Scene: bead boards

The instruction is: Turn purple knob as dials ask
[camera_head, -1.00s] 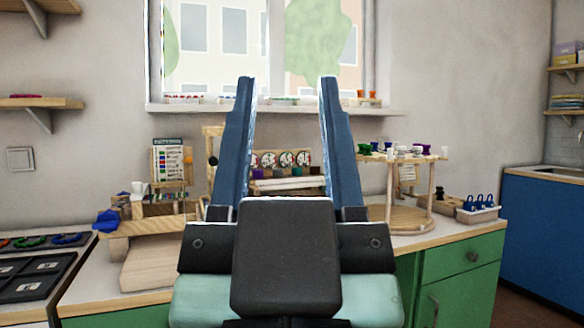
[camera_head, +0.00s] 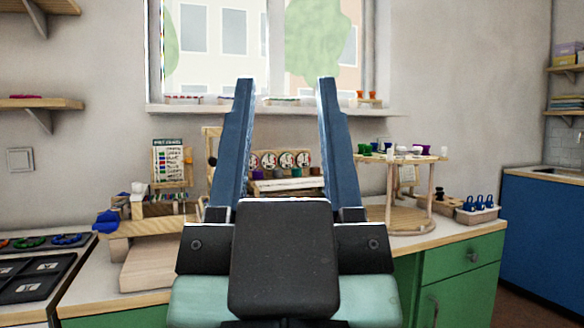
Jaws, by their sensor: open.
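A small wooden dial board stands at the back of the counter and shows between my fingers. It has a row of round white dials (camera_head: 286,160) with dark marks, too small to read. Below them sits a row of coloured knobs. The purple knob (camera_head: 258,174) is at the left end of that row, close beside my left finger in the picture. My gripper (camera_head: 285,82) is open and empty, with its two blue fingers pointing up and forward. It is nearer to the camera than the board and apart from it. The fingers hide parts beside the board.
A round wooden stand (camera_head: 398,224) with coloured cups is at the right, with a tray of blue items (camera_head: 477,215) beyond it. A bead chart (camera_head: 168,160) and wooden blocks stand at the left. Black trays (camera_head: 35,278) lie far left. Bare counter shows at the front right.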

